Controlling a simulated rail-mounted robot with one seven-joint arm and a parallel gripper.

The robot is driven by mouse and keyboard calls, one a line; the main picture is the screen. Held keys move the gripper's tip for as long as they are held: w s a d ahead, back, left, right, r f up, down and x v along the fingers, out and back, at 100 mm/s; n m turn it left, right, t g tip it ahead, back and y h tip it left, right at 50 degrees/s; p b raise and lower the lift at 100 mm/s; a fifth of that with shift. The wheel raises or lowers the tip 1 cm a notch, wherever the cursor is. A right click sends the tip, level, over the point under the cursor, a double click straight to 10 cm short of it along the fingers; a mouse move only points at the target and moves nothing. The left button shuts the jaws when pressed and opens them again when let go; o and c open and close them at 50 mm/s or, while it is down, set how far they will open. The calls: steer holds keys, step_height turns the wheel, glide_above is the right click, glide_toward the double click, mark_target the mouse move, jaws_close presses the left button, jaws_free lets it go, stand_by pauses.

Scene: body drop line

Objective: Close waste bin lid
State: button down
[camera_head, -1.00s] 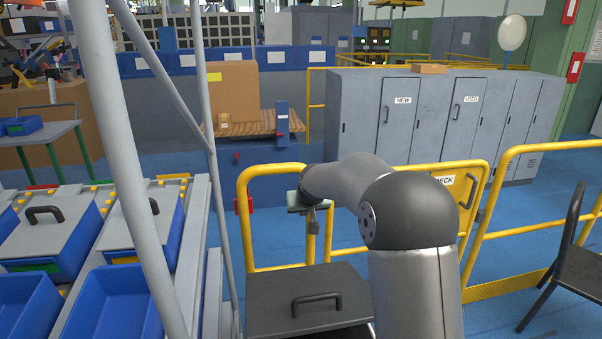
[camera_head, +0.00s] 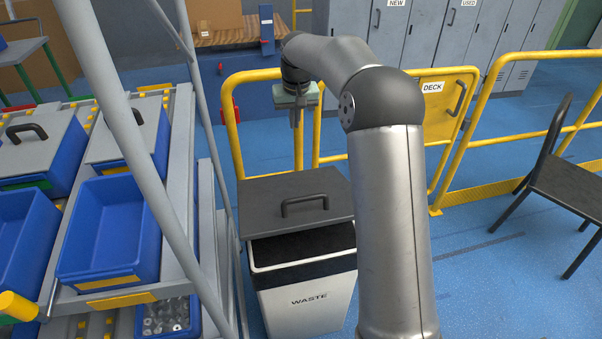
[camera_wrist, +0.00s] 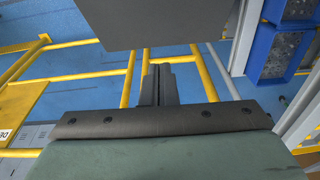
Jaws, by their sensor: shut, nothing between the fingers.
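The white waste bin (camera_head: 306,300), marked WASTE, stands on the floor left of my arm. Its dark grey lid (camera_head: 265,199) with a black handle (camera_head: 304,204) lies toward the back of the bin. The front of the dark opening is uncovered. My gripper (camera_head: 297,124) is shut and empty, pointing down above and behind the lid, apart from it. In the wrist view my closed fingers (camera_wrist: 158,70) show, with a grey panel beyond them that looks like the lid (camera_wrist: 165,22).
A yellow railing (camera_head: 237,130) runs close behind the bin and gripper. A grey rack (camera_head: 180,215) with blue bins (camera_head: 110,225) stands at left. A black chair (camera_head: 570,185) is at right.

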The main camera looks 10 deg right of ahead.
mark_target(306, 196)
steer(key=s+g+b, duration=0.2)
steer(key=s+g, duration=0.2)
steer(key=s, duration=0.7)
steer(key=f, duration=0.4)
steer(key=s+f, duration=0.1)
steer(key=f, duration=0.8)
steer(key=shift+s+d+f, duration=0.1)
steer(key=shift+s+f, duration=0.05)
steer(key=shift+s, duration=0.2)
